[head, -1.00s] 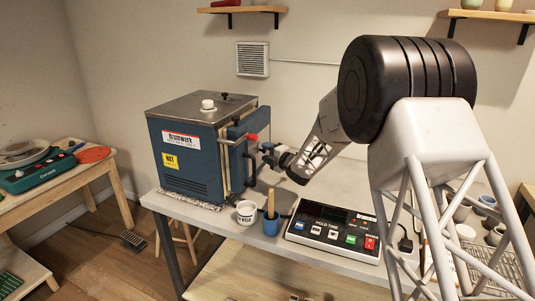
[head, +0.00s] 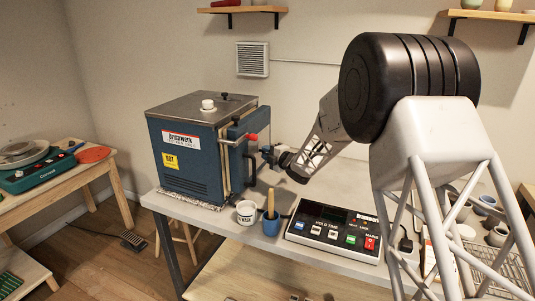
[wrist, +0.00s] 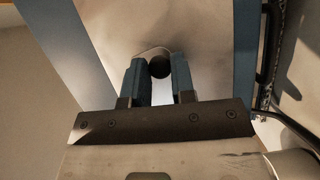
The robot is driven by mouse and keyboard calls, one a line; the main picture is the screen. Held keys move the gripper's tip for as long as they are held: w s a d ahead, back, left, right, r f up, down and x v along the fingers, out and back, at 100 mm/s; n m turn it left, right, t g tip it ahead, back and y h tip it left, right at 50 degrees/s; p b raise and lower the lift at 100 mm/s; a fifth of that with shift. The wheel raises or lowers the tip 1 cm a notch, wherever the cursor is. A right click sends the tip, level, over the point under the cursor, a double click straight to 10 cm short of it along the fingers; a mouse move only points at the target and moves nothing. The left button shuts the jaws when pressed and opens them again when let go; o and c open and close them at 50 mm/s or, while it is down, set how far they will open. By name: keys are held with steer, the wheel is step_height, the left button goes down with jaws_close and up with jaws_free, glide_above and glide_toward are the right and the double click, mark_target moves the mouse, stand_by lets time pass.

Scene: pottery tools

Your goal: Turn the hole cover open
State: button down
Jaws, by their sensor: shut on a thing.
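The kiln (head: 205,150) is a blue box with a grey lid, standing on the left of the table. My gripper (head: 264,152) is at its right side in the head view, partly hidden behind the kiln's edge and handle. In the wrist view my gripper's two blue fingers (wrist: 160,76) are closed around a small dark round knob (wrist: 159,66). The knob stands against a grey, blue-edged surface (wrist: 205,35). A thin pale curved edge shows just above the knob. The hole cover's outline and how far it is turned cannot be made out.
A white cup (head: 246,212), a blue pot (head: 271,226) with a tool and a control box (head: 333,234) stand in front. Pots stand at the right.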

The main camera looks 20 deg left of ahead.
steer(key=m, duration=0.1)
steer(key=m+h, duration=0.1)
steer(key=s+m+g, duration=0.1)
steer(key=shift+r+m, duration=0.25)
steer(key=shift+m, duration=0.15)
steer(key=m, duration=0.1)
steer(key=m+g, duration=0.1)
steer(key=m+h, duration=0.1)
steer(key=shift+s+r+g, duration=0.3)
steer(key=shift+r+g, duration=0.1)
steer(key=m, duration=0.1)
steer(key=m+g, duration=0.1)
steer(key=shift+s+r+m+g+h, duration=0.1)
steer(key=shift+r+m+g+h, duration=0.2)
steer(key=shift+r+h, duration=0.1)
steer(key=shift+r+m+g, duration=0.25)
steer(key=shift+m+g, duration=0.2)
steer(key=shift+m, duration=0.2)
steer(key=shift+r+m+g, duration=0.25)
steer(key=shift+m+g, duration=0.2)
steer(key=shift+m, duration=0.2)
steer(key=c, duration=1)
jaws_free()
steer(key=shift+o, duration=0.2)
steer(key=shift+d, duration=0.1)
